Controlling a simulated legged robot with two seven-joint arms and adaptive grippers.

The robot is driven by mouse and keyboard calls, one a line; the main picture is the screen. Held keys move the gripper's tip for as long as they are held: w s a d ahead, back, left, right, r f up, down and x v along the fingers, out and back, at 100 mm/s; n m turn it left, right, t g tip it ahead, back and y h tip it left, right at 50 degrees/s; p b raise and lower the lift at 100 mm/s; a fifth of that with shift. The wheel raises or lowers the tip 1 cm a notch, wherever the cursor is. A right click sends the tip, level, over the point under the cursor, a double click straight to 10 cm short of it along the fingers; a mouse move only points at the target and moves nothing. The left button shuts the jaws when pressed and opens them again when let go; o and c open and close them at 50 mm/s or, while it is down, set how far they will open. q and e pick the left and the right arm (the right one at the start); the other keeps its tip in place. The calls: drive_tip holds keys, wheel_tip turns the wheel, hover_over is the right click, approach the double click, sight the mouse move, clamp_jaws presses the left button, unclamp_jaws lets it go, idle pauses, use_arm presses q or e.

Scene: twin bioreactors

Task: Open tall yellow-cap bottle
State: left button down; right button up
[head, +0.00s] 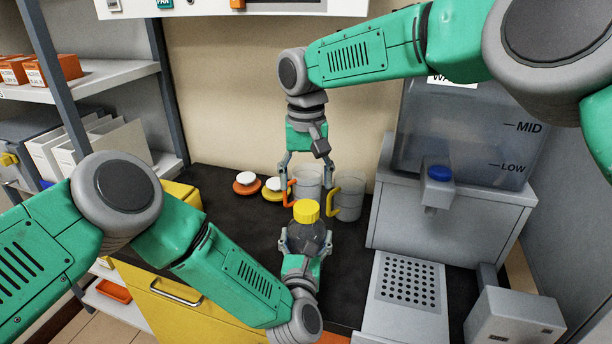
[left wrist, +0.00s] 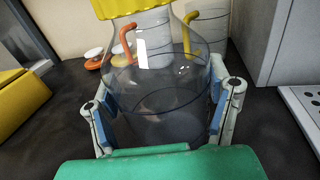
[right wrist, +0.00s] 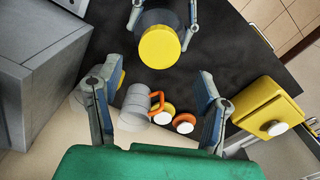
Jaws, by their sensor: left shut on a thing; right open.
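The clear bottle (head: 306,238) stands upright with its yellow cap (head: 306,211) on. My left gripper (head: 303,246) is shut around the bottle's body from the front. In the left wrist view a finger lies on each side of the bottle (left wrist: 165,100), and the cap (left wrist: 130,8) is cut off by the top edge. My right gripper (head: 307,186) points down, open and empty, above and slightly behind the cap. In the right wrist view the cap (right wrist: 160,47) lies beyond the open fingers, not between them.
Behind the bottle stand a mug with an orange handle (head: 308,178) and one with a yellow handle (head: 348,205). Two small lidded items, orange (head: 246,184) and yellow (head: 274,190), sit left of them. A grey dispenser (head: 455,210) stands to the right; a shelf is at left.

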sight(305, 208)
wheel_tip(305, 208, down, 7)
drive_tip(key=shift+f, duration=0.1)
idle(0.3)
drive_tip(key=c, duration=1.2)
drive_tip(key=n, duration=0.6)
drive_tip(key=shift+n, duration=0.3)
drive_tip(key=shift+c, duration=0.2)
drive_tip(key=shift+s, duration=0.15)
drive_tip(key=shift+s+a+r, duration=0.1)
drive_tip(key=shift+r, duration=0.15)
drive_tip(key=shift+r, duration=1.05)
